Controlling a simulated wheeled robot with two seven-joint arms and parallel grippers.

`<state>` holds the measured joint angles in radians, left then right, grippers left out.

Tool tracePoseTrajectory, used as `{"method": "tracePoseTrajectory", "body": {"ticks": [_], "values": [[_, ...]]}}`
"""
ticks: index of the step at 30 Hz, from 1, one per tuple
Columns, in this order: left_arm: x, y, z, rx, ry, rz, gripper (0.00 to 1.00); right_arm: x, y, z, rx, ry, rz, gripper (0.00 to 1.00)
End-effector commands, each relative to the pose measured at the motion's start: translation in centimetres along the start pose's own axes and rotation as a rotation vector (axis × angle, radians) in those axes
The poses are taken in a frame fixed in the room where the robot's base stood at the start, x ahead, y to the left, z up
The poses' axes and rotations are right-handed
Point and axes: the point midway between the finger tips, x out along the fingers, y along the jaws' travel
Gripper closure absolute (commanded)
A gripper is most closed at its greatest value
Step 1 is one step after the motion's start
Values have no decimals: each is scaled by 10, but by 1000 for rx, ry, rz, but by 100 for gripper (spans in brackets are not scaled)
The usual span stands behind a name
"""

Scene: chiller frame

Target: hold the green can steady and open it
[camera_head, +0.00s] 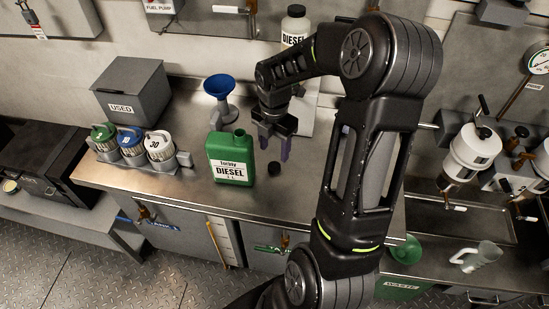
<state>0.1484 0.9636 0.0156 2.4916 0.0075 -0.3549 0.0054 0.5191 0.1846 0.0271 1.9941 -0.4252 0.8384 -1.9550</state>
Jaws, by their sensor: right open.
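The green can (230,158), labelled DIESEL, stands upright on the metal counter. Its green neck (240,133) shows at the top right with no dark cap seen on it. A small black cap-like piece (274,168) lies on the counter to the right of the can. My right gripper (275,147) is open and empty, pointing down just right of the can and above the black piece. Its fingers look apart from both. My left gripper is not in view.
A blue funnel (220,88) stands behind the can. Three lidded jars (131,145) sit in a rack at the left, before a grey USED bin (131,88). A white DIESEL bottle (294,27) is at the back. My right arm hides the counter's right part.

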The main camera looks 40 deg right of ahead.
Motion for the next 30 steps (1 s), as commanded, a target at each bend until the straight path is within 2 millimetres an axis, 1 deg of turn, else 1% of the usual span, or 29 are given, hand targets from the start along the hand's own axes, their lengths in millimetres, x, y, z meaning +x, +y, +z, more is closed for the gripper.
{"method": "tracePoseTrajectory", "body": {"ticks": [1,3,6,9,13,30], "values": [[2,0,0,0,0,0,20,-11,1,1,1,-4,5,46],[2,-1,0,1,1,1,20,-24,0,1,1,-3,4,46],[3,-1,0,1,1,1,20,-39,1,1,1,-2,3,46],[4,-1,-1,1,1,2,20,-48,0,0,0,-1,2,46],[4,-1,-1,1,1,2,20,-51,0,0,0,0,0,46],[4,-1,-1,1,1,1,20,-51,0,0,1,0,0,46]]}}
